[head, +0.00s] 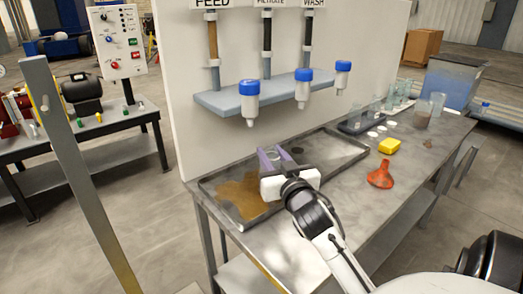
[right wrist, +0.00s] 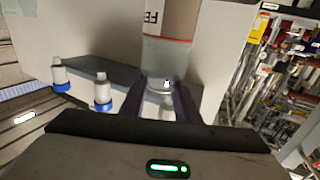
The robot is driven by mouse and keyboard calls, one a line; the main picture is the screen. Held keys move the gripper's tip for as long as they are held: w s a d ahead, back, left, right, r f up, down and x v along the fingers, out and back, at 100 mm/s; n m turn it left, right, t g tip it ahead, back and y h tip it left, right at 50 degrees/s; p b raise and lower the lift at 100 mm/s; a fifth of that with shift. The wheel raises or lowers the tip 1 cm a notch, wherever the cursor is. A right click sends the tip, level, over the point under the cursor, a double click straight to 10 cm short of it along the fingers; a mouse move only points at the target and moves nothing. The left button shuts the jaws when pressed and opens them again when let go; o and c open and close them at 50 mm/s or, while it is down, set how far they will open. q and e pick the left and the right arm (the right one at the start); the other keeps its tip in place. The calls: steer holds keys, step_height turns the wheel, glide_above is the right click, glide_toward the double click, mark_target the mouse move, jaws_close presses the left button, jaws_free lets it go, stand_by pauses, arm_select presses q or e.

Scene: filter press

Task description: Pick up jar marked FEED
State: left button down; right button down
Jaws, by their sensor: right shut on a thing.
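In the right wrist view a clear jar (right wrist: 168,50) with brownish contents, a red line and a label whose visible letters are "FE" stands between the fingers of my right gripper (right wrist: 165,105). The fingers are shut on it, one on each side. In the head view my right gripper (head: 279,157) is over the tray on the bench, and only a little of the jar shows between the fingers. My left gripper is in neither view.
A shallow tray (head: 329,171) with a brown patch lies on the bench. A panel behind carries a shelf (head: 222,101) with blue-capped bottles under FEED, FILTRATE and WASH signs.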

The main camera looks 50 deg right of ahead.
steer(key=s+a+b, duration=0.1)
steer(key=s, duration=1)
steer(key=shift+a, duration=0.15)
steer(key=shift+s, duration=0.1)
stand_by(0.4)
